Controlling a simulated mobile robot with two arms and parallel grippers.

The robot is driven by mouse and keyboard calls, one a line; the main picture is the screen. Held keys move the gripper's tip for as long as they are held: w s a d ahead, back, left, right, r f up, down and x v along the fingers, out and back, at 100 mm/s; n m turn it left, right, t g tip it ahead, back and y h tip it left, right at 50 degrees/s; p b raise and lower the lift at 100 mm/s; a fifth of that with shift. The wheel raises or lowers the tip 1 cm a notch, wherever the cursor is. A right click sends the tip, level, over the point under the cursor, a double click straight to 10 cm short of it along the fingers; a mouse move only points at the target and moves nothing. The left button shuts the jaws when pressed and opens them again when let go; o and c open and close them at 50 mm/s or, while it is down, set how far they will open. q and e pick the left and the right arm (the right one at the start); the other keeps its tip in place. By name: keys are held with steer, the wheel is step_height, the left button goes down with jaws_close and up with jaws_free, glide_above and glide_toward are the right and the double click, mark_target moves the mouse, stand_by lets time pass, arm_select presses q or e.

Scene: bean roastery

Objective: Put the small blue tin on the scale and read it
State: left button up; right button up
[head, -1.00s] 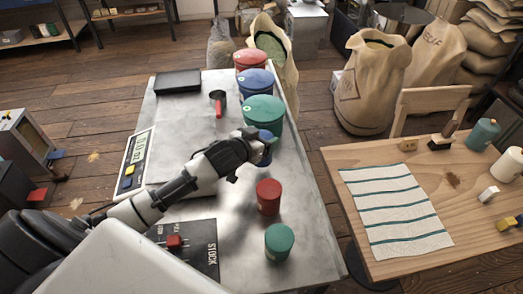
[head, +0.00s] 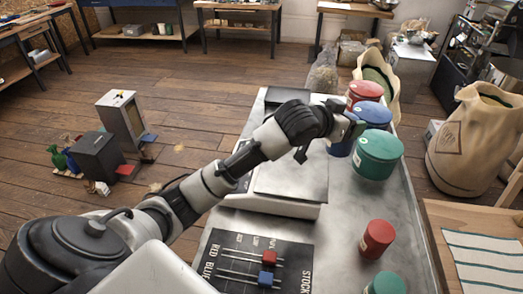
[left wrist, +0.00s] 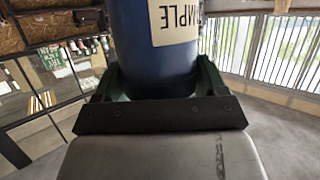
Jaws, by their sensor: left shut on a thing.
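My left gripper (head: 347,130) is shut on the small blue tin (head: 341,149), just right of the scale's far end in the head view. In the left wrist view the blue tin (left wrist: 150,60) stands between the fingers, with a cream label partly in sight. The scale (head: 292,182) lies on the metal table, its flat grey plate bare where I see it. Its display (head: 243,182) is mostly hidden by my left arm and I cannot read it. I cannot tell how high the tin is. My right gripper is out of view.
Large red (head: 364,92), blue (head: 374,112) and green (head: 377,157) canisters stand along the table's right edge. A small red tin (head: 377,239) and green tin (head: 386,284) stand nearer. A black stock board (head: 258,258) with sliders lies in front of the scale.

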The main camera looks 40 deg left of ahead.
arm_select(q)
steer(key=a+f+p, duration=0.1)
steer(key=a+f, duration=0.2)
steer(key=a+f+p, duration=0.1)
steer(key=a+f, duration=0.2)
steer(key=a, duration=0.1)
steer(key=a+f+p, duration=0.1)
steer(key=a+f, duration=0.3)
steer(key=shift+s+p, duration=0.35)
steer(key=shift+a+f, duration=0.1)
steer(key=shift+f, duration=0.15)
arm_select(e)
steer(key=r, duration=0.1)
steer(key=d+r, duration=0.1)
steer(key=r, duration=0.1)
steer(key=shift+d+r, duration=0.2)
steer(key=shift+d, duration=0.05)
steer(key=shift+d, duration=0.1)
arm_select(q)
steer(key=shift+f, duration=0.2)
steer(key=o, duration=1)
steer(key=shift+c, duration=0.2)
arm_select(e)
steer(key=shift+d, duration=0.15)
